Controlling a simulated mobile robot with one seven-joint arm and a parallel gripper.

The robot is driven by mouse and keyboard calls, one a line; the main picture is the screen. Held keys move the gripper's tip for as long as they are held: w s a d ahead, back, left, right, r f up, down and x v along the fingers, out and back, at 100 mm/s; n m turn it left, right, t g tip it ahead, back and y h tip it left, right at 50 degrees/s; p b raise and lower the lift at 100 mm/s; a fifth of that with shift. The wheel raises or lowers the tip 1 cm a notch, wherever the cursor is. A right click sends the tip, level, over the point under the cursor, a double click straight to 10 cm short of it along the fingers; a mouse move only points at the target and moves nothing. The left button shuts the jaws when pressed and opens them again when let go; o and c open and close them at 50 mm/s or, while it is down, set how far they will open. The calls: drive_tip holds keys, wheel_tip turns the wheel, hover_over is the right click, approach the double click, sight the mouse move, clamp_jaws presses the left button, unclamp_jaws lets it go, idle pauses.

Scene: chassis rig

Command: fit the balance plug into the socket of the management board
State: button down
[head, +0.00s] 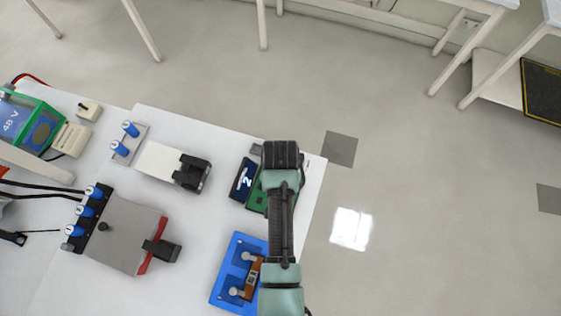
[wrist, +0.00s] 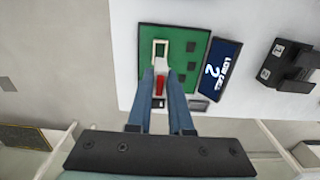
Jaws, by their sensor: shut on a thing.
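The management board is green (wrist: 187,75) in the wrist view, with a cream-framed socket (wrist: 160,43) near its far left corner and several dark chips. My gripper (wrist: 161,76) is over the board, its two blue fingers shut on the small white balance plug (wrist: 161,66), which has a red part. The plug's front end is at the near edge of the socket frame; I cannot tell whether it touches or has entered. In the head view the board (head: 257,198) shows only in part beside my arm, and the fingers and plug are hidden.
A dark display (wrist: 221,68) reading "LOW CELL 2" stands right of the board. A black clamp (wrist: 288,66) is farther right. In the head view, a blue tray (head: 225,287) lies nearer, and a grey block with a red edge (head: 120,233) lies left. The table's right edge is close.

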drive_tip(key=shift+r+p, duration=0.1)
drive_tip(key=shift+p, duration=0.2)
wheel_tip(320, 180, down, 6)
drive_tip(key=b, duration=0.4)
drive_tip(key=shift+s+r, duration=0.1)
drive_tip(key=shift+p, duration=0.4)
idle(1.6)
drive_tip(key=shift+f+b, duration=1.15)
drive_tip(key=shift+f, duration=0.3)
drive_tip(key=c, duration=0.8)
unclamp_jaws()
drive_tip(key=shift+o, duration=0.2)
drive_tip(key=shift+r, duration=0.15)
